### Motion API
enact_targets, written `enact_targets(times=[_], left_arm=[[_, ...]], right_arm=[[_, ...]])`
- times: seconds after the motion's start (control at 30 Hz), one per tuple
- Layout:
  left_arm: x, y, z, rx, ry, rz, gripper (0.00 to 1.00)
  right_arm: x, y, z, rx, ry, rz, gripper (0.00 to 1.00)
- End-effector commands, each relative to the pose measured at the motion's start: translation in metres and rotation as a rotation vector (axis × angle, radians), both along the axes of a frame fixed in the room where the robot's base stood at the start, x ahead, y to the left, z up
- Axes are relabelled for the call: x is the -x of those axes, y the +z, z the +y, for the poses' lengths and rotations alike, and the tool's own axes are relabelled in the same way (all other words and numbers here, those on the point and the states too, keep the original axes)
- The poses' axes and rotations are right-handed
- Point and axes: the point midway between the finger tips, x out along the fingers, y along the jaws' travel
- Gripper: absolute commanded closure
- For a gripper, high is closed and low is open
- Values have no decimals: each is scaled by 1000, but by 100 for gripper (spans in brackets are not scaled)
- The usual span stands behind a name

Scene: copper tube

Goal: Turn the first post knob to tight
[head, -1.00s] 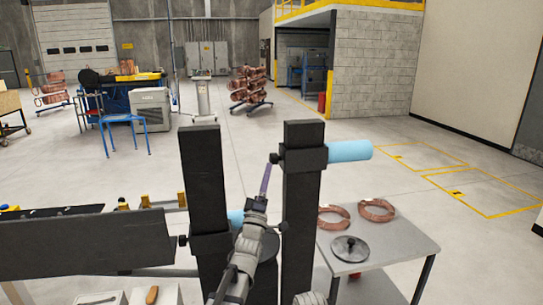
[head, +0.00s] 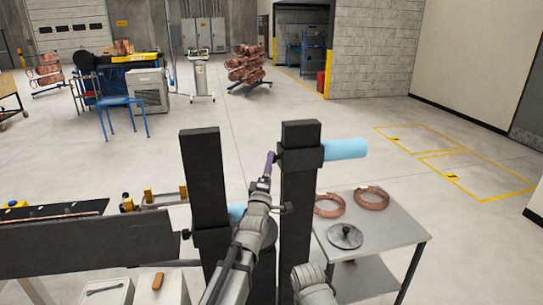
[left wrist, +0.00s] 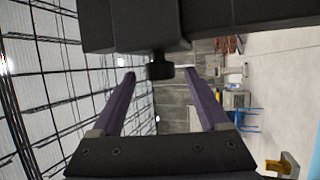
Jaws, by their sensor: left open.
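Two black upright posts stand in front of me in the head view, the left post (head: 205,175) and the right post (head: 298,215). The right post carries a black clamp block with a light blue roller (head: 345,149) and a small dark knob (head: 278,155) on its left side. My left gripper (head: 270,157) has purple fingers and is at this knob. In the left wrist view the open fingers (left wrist: 160,74) are spread on either side of the black knob (left wrist: 160,66), with gaps at both sides. Another knob (head: 186,234) shows on the left post. My right gripper is out of view.
A grey table (head: 385,240) with copper coils (head: 371,198) and a round dark disc (head: 345,237) stands right of the posts. A long dark panel (head: 90,245) lies to the left. Open floor lies behind.

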Motion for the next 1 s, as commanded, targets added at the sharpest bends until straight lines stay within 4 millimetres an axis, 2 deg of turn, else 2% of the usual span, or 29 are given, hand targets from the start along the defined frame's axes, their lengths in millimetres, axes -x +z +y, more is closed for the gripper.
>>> enact_targets(times=[0.03, 0.2, 0.53, 1.0], left_arm=[[-12, 6, -1, 0, 0, 0, 22], [-33, 13, -3, 0, 0, 0, 22], [-37, 13, -4, 0, 0, 0, 22], [-37, 13, -4, 0, 0, 0, 75]], right_arm=[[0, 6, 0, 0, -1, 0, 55], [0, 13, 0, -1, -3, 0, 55], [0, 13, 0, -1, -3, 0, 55], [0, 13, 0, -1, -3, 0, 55]])
